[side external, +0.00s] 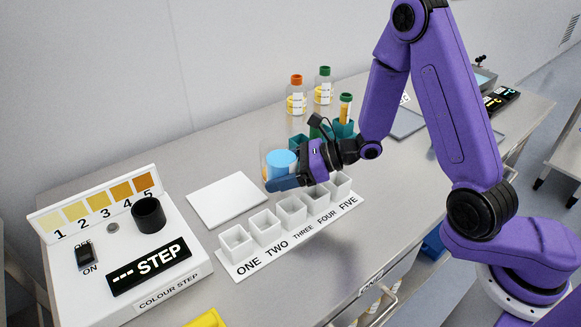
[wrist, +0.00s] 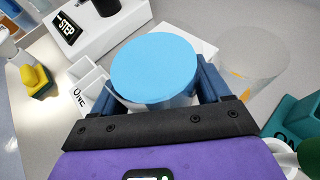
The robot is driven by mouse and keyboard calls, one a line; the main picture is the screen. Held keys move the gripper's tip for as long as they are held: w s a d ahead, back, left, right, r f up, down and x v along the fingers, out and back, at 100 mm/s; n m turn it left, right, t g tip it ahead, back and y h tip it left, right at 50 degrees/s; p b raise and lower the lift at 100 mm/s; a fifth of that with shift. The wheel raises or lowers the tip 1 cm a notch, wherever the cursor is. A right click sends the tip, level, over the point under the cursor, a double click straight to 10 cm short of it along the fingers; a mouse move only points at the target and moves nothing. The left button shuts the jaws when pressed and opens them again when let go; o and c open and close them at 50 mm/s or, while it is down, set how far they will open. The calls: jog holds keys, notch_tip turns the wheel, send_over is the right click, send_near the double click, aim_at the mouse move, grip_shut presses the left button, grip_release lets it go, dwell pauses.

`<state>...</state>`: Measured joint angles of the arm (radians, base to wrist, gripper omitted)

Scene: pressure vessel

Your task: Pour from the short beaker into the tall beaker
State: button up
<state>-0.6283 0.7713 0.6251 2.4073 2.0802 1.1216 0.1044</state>
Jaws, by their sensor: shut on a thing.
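The short beaker (wrist: 155,66) is clear and holds light blue liquid; it also shows in the side view (side external: 281,163). The beaker looks close to upright. The tall beaker (wrist: 252,68) is clear, with orange marking, and stands just right of the held beaker in the wrist view. In the side view it is largely hidden by or overlapping the held beaker, so its contents are hard to tell.
A rack of several white open cups labelled ONE to FIVE (side external: 290,231) lies in front. A white tile (side external: 228,199) and the colour step box (side external: 135,250) are at left. A teal rack (side external: 344,129) and capped bottles (side external: 297,96) stand behind.

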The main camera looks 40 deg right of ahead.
aim_at(267, 155)
dwell(0.3)
jog(key=shift+m+g, duration=0.5)
jog(key=shift+m, duration=0.1)
jog(key=shift+w+d+r, duration=0.1)
jog(key=shift+w+r, duration=0.05)
jog(key=shift+r, duration=0.7)
jog(key=shift+w+d+r, duration=0.1)
jog(key=shift+w+r, duration=0.1)
jog(key=shift+r, duration=0.7)
jog(key=shift+w+d+r, duration=0.1)
jog(key=shift+w+r, duration=0.05)
jog(key=shift+r, duration=0.7)
jog(key=shift+w+d+r+m+g+y, duration=0.2)
jog(key=shift+w+r+m+g+y, duration=0.2)
jog(key=shift+w+r+m+g, duration=0.25)
jog(key=shift+s, duration=0.1)
jog(key=shift+w+d+r+m+g, duration=0.1)
jog(key=shift+w+r+m+g, duration=0.15)
jog(key=shift+r, duration=0.2)
jog(key=shift+w+d+r+m+g, duration=0.1)
jog(key=shift+r+m, duration=0.2)
jog(key=shift+r, duration=0.15)
jog(key=shift+w+d+r+m+g+y, duration=0.2)
jog(key=shift+w+r+m+g+y, duration=0.15)
jog(key=shift+w+m, duration=0.2)
jog(key=shift+w+r+m+g+y, duration=0.15)
jog(key=shift+r+m+g+y, duration=0.1)
jog(key=shift+r+m+g, duration=0.25)
